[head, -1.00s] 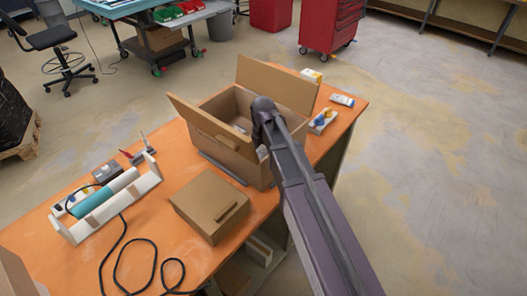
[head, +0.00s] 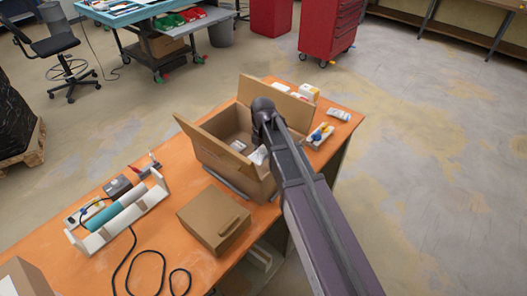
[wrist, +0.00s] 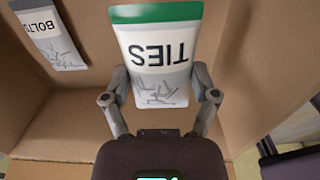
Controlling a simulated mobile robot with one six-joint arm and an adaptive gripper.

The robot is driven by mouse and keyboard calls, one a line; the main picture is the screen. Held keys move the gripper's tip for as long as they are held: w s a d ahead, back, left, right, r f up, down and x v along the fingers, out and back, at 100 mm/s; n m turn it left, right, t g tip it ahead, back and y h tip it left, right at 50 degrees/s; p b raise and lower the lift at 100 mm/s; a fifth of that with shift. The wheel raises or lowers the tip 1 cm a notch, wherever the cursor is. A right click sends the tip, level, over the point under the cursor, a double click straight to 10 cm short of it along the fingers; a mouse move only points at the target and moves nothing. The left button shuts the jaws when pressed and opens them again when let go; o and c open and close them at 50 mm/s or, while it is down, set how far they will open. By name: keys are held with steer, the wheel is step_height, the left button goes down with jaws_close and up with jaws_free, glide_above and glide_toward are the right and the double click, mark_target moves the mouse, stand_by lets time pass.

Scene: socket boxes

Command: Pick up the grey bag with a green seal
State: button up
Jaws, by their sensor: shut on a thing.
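The grey-white bag with a green seal (wrist: 157,52), printed "TIES", is between the fingers of my gripper (wrist: 160,92) in the wrist view. My gripper is shut on its sides, and the green seal is at the far end. Cardboard of the open box (wrist: 75,105) shows behind and around the bag. In the head view the open box (head: 215,150) stands on the orange table, with my arm reaching into it from the right. A small white patch at the box's near right side is probably the bag. My fingers are hidden in the head view.
A second bag marked "BOLTS" (wrist: 48,38) lies in the box at upper left in the wrist view. A closed cardboard box (head: 214,218) sits in front of the open one. A white tray with a teal roll (head: 118,215) is at left. Raised flaps edge the open box.

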steer(key=shift+r+p, duration=0.65)
steer(key=shift+r, duration=0.3)
steer(key=shift+r, duration=0.15)
